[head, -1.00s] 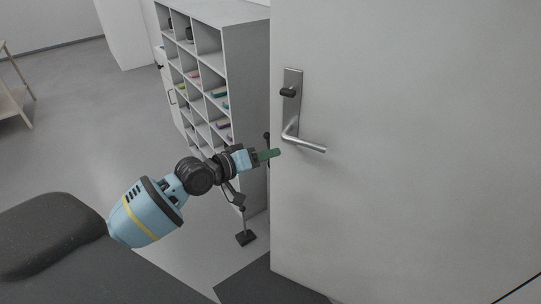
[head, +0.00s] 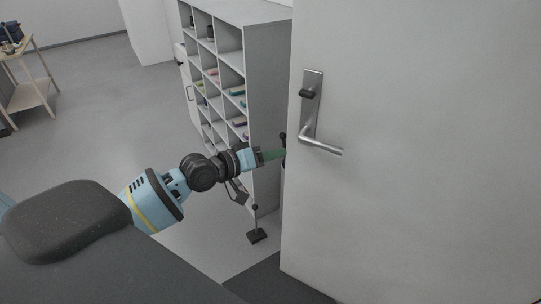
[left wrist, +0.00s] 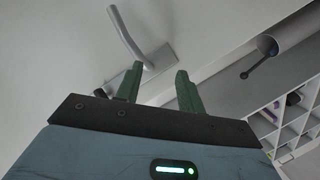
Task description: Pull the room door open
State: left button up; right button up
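The room door (head: 420,150) is a large pale panel filling the right of the head view. It stands ajar, with its free edge facing the shelf. Its silver lever handle (head: 322,147) sits on a plate with a dark knob above. The handle also shows at the top of the left wrist view (left wrist: 127,38). My left gripper (head: 284,154) is at the door's free edge, left of and slightly below the lever. Its green fingers are apart in the left wrist view (left wrist: 158,76), with nothing clearly held. Contact with the door cannot be told. My right gripper is out of view.
A grey pigeonhole shelf (head: 265,90) with small coloured items stands just left of the door edge. A wooden table (head: 30,95) stands far left. Open floor (head: 110,110) lies between.

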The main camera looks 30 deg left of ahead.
pick_arm(q)
jog(key=shift+f, duration=0.1)
jog(key=shift+c, duration=1)
jog(key=shift+m+g+y, duration=0.3)
jog(key=s+f, duration=0.1)
jog(key=f, duration=0.1)
jog(key=s+d+f, duration=0.1)
jog(key=f, duration=0.2)
jog(key=s+d+f, duration=0.1)
jog(key=s+f, duration=0.1)
jog(key=shift+f, duration=0.3)
grip_shut()
jog(key=s+d+f+m+g+y, duration=0.1)
jog(key=s+d+f, duration=0.1)
jog(key=s+f, duration=0.5)
jog(key=s+d+f+m+g+y, duration=0.2)
jog(key=s+f, duration=0.5)
jog(key=s, duration=0.7)
jog(key=s+d+f+m+g+y, duration=0.1)
jog(key=s+d+f+m, duration=0.1)
jog(key=s+f, duration=0.5)
jog(key=s+d, duration=0.1)
jog(key=s, duration=0.3)
jog(key=shift+d+f+g, duration=0.15)
jog(key=shift+g, duration=0.15)
